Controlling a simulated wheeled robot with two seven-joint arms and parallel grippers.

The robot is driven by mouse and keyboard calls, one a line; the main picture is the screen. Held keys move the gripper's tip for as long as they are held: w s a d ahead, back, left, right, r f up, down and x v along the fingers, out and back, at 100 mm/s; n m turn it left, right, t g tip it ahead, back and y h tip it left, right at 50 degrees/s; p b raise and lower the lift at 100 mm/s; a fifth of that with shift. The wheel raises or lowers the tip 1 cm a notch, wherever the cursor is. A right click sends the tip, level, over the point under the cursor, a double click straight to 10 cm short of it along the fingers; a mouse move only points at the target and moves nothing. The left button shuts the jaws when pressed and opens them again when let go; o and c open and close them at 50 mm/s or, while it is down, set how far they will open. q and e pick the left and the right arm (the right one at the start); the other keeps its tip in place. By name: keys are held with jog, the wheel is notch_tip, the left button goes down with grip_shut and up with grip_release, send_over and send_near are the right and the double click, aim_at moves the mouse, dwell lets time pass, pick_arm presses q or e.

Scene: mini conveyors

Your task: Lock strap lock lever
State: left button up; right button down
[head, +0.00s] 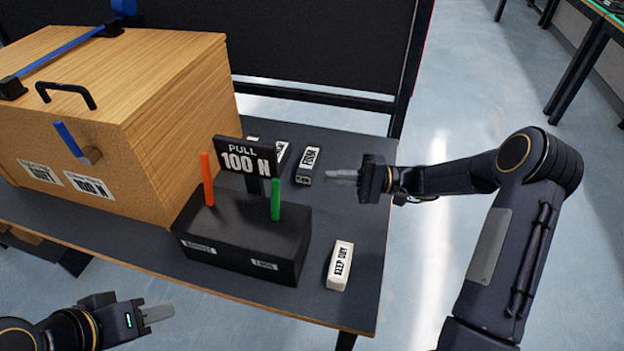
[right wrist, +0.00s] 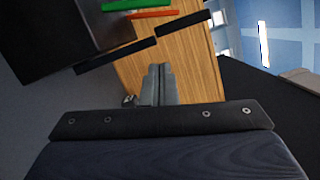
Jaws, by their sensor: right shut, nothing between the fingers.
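A black lever box (head: 240,236) stands on the table with two upright levers, an orange one (head: 207,180) at the left and a green one (head: 275,199) at the right. White labels sit on its front under the levers; the right one seems to read LOCK. Both levers also show in the right wrist view, green (right wrist: 135,4) and orange (right wrist: 150,14). My right gripper (head: 342,176) is shut and empty, to the right of the green lever and apart from it. My left gripper (head: 160,313) is at the lower left, away from the box; its finger gap cannot be made out.
A large wooden crate (head: 150,90) with a blue strap (head: 60,55) and a black handle stands at the left. A PULL 100 N sign (head: 247,158) rises behind the levers. White labelled blocks (head: 309,166) and a KEEP DRY block (head: 340,266) lie on the table (head: 345,215).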

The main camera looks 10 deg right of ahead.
aim_at(275, 200)
jog(key=a, duration=0.3)
jog(key=a+r, duration=0.1)
jog(key=a, duration=0.3)
jog(key=s+a, duration=0.1)
jog(key=a, duration=0.2)
jog(key=shift+a+r+p, duration=0.15)
jog(key=shift+r+p, duration=0.05)
jog(key=shift+p, duration=0.15)
jog(key=shift+s+a+r, duration=0.1)
jog(key=shift+s+a, duration=0.1)
jog(key=shift+s, duration=0.25)
